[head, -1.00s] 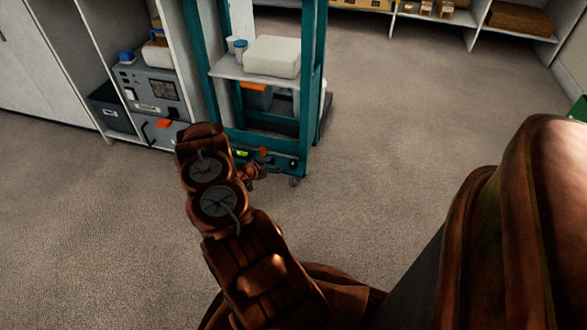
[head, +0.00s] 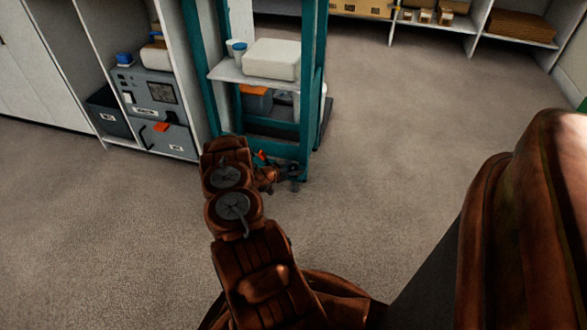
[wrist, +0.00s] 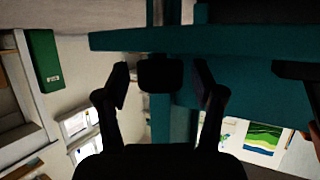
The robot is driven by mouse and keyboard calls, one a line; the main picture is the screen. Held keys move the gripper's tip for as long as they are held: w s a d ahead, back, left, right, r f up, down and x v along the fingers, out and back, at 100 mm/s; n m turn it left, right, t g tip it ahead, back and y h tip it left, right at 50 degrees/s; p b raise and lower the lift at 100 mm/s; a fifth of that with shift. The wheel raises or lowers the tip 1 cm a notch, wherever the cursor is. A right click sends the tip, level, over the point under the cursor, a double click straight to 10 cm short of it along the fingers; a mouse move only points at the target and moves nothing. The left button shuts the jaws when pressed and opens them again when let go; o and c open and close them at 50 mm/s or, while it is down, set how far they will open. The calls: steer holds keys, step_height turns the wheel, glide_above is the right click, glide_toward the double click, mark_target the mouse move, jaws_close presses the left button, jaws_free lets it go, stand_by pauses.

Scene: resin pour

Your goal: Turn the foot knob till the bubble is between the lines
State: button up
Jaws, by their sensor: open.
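The teal frame (head: 309,110) stands on the floor in the head view, its lower rail partly hidden behind my arm. My gripper (head: 290,176) is at the frame's lower right front corner, small and dark there. In the wrist view my gripper (wrist: 162,85) is open, with one dark finger on each side. A dark blocky shape shows between the fingers against the teal beam (wrist: 240,40); I cannot tell whether it is the foot knob or part of my gripper. I cannot make out the bubble or its lines in either current view.
The frame's shelf (head: 228,70) carries a white block (head: 271,59) and cups. A shelf unit with a grey machine (head: 150,90) and a dark bin (head: 108,112) stands to the left. The carpet (head: 420,130) right of the frame is open.

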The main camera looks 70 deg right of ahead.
steer(key=shift+r, duration=0.1)
steer(key=c, duration=1.2)
steer(key=shift+o, duration=0.2)
steer(key=shift+r+n+t+p, duration=0.2)
steer(key=shift+n+t+p, duration=0.1)
steer(key=shift+p, duration=0.8)
